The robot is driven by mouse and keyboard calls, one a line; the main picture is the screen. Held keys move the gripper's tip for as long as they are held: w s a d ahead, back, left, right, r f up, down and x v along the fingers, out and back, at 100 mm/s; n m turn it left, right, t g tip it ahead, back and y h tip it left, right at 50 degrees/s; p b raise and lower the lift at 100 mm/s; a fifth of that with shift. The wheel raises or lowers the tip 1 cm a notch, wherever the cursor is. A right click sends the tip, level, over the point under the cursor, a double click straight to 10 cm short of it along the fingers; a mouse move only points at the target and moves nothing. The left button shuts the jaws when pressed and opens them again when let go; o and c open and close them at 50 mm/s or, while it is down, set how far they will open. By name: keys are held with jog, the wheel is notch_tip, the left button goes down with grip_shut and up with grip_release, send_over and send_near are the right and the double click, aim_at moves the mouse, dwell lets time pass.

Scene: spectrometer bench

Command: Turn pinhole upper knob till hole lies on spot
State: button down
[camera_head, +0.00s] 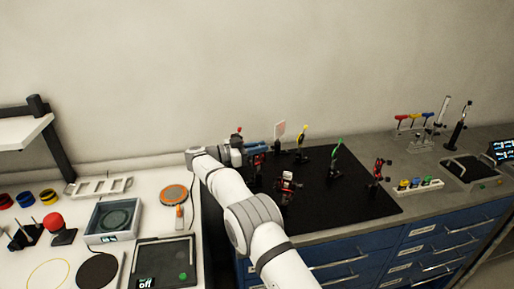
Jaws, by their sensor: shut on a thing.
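My white arm reaches in from the bottom and bends at the black optics board (345,214). My gripper (246,153) is at the board's left end, shut on a small part, apparently a knob, of a dark mount with red parts (258,162). The fingertips are too small and partly hidden to show which knob it is. I cannot tell for certain which mount carries the pinhole. Another dark mount with red parts (287,187) stands to the right, nearer the front. Neither the hole nor the light spot can be made out.
Yellow-topped (302,143), green (336,158) and red (378,170) posts stand to the right. The board's front right is bare. A white bench with a red button (53,222) and trays is at left.

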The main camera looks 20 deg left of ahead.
jog(key=shift+d, duration=0.1)
jog(key=c, duration=1.4)
grip_release()
jog(key=shift+c, duration=0.2)
jog(key=shift+s+a, duration=0.2)
jog(key=shift+a, duration=0.05)
jog(key=b+v, duration=0.1)
jog(key=v, duration=0.6)
jog(key=shift+b, duration=0.4)
